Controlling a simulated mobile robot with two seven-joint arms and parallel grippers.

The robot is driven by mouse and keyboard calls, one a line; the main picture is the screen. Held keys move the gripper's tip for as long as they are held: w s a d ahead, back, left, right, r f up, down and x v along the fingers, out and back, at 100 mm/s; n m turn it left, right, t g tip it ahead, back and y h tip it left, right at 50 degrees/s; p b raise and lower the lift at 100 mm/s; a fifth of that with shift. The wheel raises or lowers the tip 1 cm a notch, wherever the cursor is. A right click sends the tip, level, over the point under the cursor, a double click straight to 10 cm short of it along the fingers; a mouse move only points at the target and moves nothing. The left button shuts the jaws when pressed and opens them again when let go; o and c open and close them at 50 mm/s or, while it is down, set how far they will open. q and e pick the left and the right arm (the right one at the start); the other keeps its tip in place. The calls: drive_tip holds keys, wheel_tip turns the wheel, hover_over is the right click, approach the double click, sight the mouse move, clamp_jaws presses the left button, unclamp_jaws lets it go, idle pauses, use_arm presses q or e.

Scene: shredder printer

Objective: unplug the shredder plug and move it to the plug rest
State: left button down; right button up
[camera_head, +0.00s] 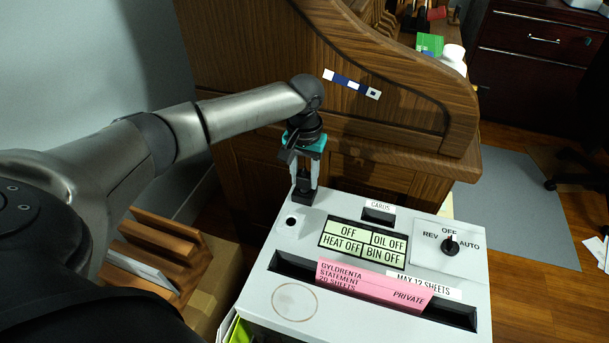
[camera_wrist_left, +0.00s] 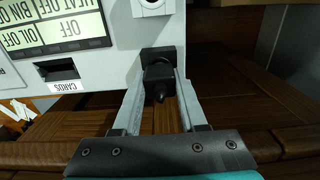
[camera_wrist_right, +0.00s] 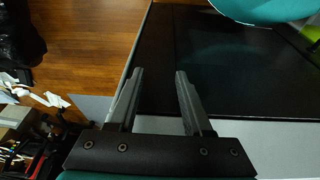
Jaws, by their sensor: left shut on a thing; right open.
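The plug (camera_head: 304,180), a dark piece, is between the fingers of my left gripper (camera_head: 304,188) at the back left corner of the shredder (camera_head: 258,296). In the left wrist view the left gripper (camera_wrist_left: 160,80) is shut on the plug (camera_wrist_left: 160,82), which meets a black square block (camera_wrist_left: 157,56) at the shredder's edge. I cannot tell whether that block is the socket or the plug rest, nor whether the plug is seated. A pale fitting with a dark round hole (camera_head: 291,222) is beside it. My right gripper (camera_wrist_right: 158,85) is open and empty in the right wrist view.
The shredder top has a status panel (camera_head: 362,243), a mode knob (camera_head: 450,245) and a pink paper (camera_head: 372,287) in its slot. A wooden desk (camera_head: 400,110) stands close behind. A wooden rack (camera_head: 150,250) is at the left, below my left arm.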

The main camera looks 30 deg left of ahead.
sight(304, 174)
use_arm(q)
drive_tip(key=shift+r+p, duration=2.2)
drive_tip(key=shift+p, duration=1)
drive_tip(key=shift+f, duration=0.1)
use_arm(e)
wheel_tip(304, 174, up, 6)
drive_tip(key=shift+r, duration=0.2)
